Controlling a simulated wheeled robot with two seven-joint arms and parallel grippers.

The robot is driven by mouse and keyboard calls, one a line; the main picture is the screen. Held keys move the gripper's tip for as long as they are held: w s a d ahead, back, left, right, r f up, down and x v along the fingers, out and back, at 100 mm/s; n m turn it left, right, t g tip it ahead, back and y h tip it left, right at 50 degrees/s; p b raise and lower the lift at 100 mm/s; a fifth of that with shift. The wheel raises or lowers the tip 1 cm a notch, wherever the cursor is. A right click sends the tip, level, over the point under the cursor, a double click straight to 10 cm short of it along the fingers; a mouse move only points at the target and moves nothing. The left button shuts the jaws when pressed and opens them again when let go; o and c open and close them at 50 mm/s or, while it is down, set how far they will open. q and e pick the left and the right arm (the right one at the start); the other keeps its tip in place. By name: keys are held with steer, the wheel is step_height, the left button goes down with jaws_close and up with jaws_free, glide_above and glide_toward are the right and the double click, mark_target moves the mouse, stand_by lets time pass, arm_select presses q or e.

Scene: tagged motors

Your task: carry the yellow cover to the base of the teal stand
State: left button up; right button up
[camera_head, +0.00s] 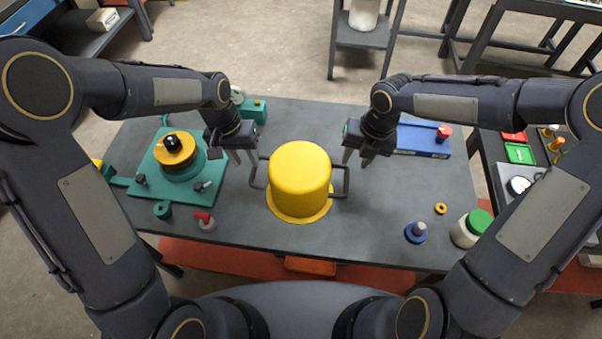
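The yellow cover (300,172) stands upright on the middle of the grey table, with a wide rim at its foot and a dark handle on each side. The teal stand (182,169) is on the left of the table: a flat square base (150,192) with a round teal, yellow and black piece on it. My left gripper (241,157) is open and empty, just above and left of the cover's left handle (257,174). My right gripper (356,157) is open and empty, just above the right handle (343,182). Neither appears to touch a handle.
A red-handled part (205,221) and small teal pieces lie around the stand. A blue box (422,138) is at the back right. A blue knob (416,232), yellow ring (440,208) and green-lidded jar (470,228) stand front right. The tabletop between cover and stand is mostly clear.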

mark_target(253, 173)
arm_select(q)
steer(key=shift+a, duration=0.1)
arm_select(e)
steer(key=shift+a, duration=0.1)
